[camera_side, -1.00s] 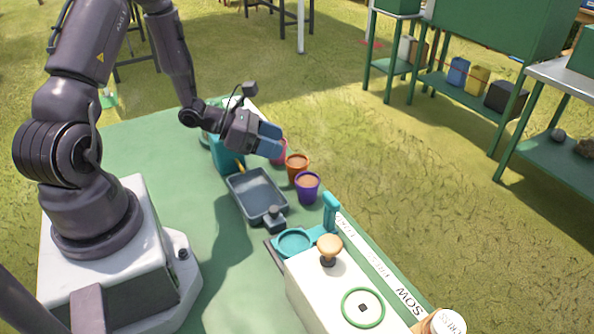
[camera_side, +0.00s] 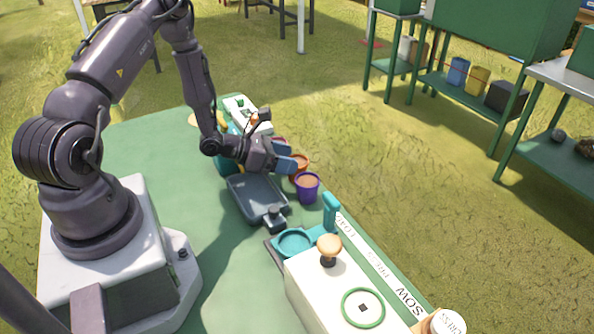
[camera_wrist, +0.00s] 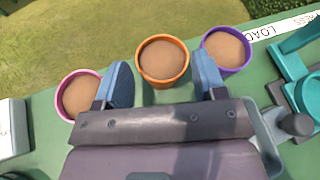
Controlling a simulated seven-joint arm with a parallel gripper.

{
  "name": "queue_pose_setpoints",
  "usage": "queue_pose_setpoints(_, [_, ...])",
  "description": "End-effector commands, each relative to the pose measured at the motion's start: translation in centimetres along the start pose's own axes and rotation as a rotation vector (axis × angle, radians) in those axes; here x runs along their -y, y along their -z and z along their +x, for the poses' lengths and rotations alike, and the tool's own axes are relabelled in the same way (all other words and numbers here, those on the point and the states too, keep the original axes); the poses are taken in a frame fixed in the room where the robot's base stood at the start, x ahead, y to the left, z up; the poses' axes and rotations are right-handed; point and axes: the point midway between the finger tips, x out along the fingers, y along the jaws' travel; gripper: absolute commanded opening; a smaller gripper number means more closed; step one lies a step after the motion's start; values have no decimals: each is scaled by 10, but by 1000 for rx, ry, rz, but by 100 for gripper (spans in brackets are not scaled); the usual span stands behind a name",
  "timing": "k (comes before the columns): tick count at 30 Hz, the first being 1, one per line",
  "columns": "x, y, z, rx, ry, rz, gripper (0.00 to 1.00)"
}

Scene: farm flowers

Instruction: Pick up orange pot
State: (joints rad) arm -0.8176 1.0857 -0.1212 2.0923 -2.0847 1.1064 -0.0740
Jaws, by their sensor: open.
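The orange pot (camera_wrist: 163,82), filled with brown soil, stands upright between a pink pot and a purple pot in the wrist view. In the side view the orange pot (camera_side: 302,162) is partly hidden behind my fingers. My gripper (camera_wrist: 162,80) is open, its two blue fingers on either side of the orange pot in the wrist view. In the side view my gripper (camera_side: 288,156) is low, close beside the pot. I cannot tell whether the fingers touch it.
The purple pot (camera_side: 307,188) stands close on one side and the pink pot (camera_wrist: 80,95) on the other. A grey tray (camera_side: 250,205) lies below my wrist. A teal ring fixture (camera_side: 294,242) and a white box (camera_side: 335,295) stand toward the front. The green table (camera_side: 150,150) is clear at left.

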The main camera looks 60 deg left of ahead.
Motion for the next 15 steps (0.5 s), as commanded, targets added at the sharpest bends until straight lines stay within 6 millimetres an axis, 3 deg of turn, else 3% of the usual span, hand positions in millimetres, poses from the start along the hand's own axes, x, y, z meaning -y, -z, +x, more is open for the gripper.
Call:
queue_pose_setpoints(6, [0,0,25,-1,1,0,64])
queue_pose_setpoints(13, [0,0,27,-2,-1,-1,64])
queue_pose_setpoints(14, [0,0,26,-2,-1,-1,62])
queue_pose_setpoints(15, [0,0,26,-2,-1,0,53])
